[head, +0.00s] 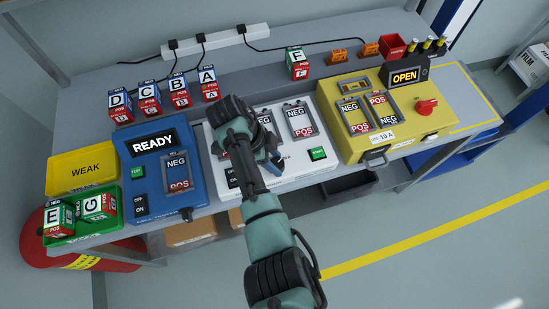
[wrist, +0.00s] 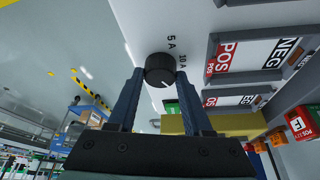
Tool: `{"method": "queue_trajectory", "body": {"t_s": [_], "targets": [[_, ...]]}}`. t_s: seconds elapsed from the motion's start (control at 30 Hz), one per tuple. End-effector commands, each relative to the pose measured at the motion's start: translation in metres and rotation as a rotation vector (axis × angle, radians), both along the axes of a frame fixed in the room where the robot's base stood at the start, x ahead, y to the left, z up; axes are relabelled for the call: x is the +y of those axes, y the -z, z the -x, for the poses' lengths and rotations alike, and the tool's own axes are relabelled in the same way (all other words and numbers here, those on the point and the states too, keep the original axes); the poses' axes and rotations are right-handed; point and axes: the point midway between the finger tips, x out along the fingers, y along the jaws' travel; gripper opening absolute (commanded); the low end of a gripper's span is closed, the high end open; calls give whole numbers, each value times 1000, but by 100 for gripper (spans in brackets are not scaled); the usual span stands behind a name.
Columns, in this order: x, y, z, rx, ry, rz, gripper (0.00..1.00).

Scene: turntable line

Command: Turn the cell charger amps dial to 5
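The cell charger is the white unit (head: 312,176) in the middle of the bench, with POS/NEG bays and a green START button. Its black amps dial (wrist: 160,69) shows in the wrist view, with the marks 5 A and 10 A printed beside it on the white panel. My arm hides the dial in the head view. My gripper (wrist: 160,76) has one finger on each side of the dial, and the fingertips appear to touch its sides. A pale mark shows on the dial's rim, but I cannot tell which number it points to.
A blue unit (head: 150,171) showing READY stands left of the charger. A yellow unit (head: 405,130) showing OPEN and a red knob stands right. Lettered cells (head: 209,84) stand behind. A yellow WEAK tray (head: 82,174) and a green tray (head: 112,229) with cells lie at left.

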Motion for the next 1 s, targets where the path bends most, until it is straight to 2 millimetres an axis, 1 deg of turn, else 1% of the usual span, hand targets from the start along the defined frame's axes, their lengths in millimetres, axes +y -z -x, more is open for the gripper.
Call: {"method": "queue_trajectory", "body": {"t_s": [0.03, 0.17, 0.2, 0.4, 0.57, 0.77, 1.0], "targets": [[0, 0, 0, 1, 0, 0, 24], [0, 0, 0, 1, 0, 0, 1], [0, 0, 0, 1, 0, 0, 0], [0, -1, 1, 2, -12, 0, 0], [0, -1, 2, 3, -63, -1, 0], [0, -3, 3, 3, -192, -1, 0], [0, -3, 4, 3, -411, -2, 0]]}}
